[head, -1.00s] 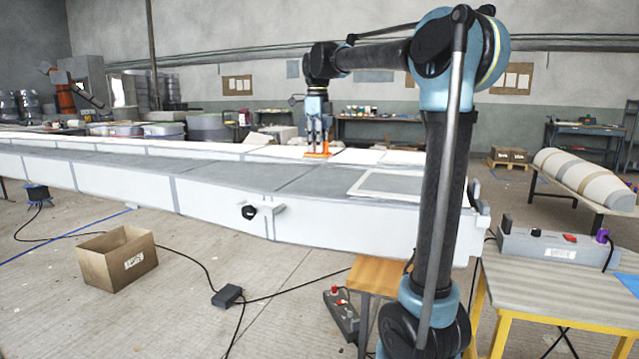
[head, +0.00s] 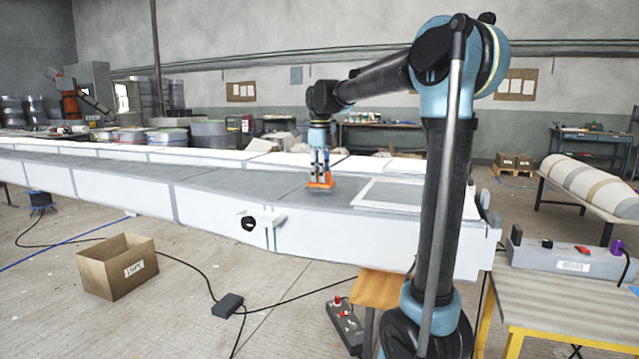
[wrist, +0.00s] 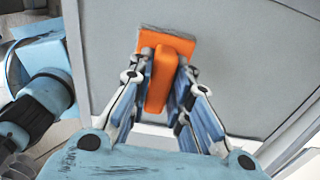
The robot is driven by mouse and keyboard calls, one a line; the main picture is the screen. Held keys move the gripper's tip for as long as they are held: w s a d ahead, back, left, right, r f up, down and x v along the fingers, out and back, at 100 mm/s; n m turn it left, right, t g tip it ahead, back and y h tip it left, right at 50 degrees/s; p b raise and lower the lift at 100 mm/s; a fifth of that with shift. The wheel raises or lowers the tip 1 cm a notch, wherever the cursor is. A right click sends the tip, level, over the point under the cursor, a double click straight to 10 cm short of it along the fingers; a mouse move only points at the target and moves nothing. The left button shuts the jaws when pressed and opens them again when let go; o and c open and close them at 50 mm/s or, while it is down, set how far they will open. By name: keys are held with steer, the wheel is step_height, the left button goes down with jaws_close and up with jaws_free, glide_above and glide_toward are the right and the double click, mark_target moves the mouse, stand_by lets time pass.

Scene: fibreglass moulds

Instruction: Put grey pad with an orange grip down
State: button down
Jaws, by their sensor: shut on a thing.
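The pad's orange grip (head: 320,180) shows in the head view at the end of my arm, low over the grey top of the long mould (head: 250,172). My gripper (head: 320,168) points down and is shut on the grip. In the wrist view my gripper's fingers (wrist: 162,98) close on both sides of the orange grip (wrist: 161,75). A thin edge of the grey pad (wrist: 168,32) shows beyond the grip, against the grey mould surface (wrist: 235,65). I cannot tell whether the pad touches the surface.
A white-framed panel (head: 400,194) lies on the mould to the right of the pad. A cardboard box (head: 118,266) and cables are on the floor in front. A yellow-legged bench (head: 560,310) stands at right. The mould top left of the pad is clear.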

steer(key=shift+f, duration=1.05)
steer(key=shift+f, duration=0.1)
steer(key=c, duration=1.5)
jaws_free()
step_height(320, 180, up, 12)
steer(key=shift+r, duration=0.1)
steer(key=shift+s, duration=0.1)
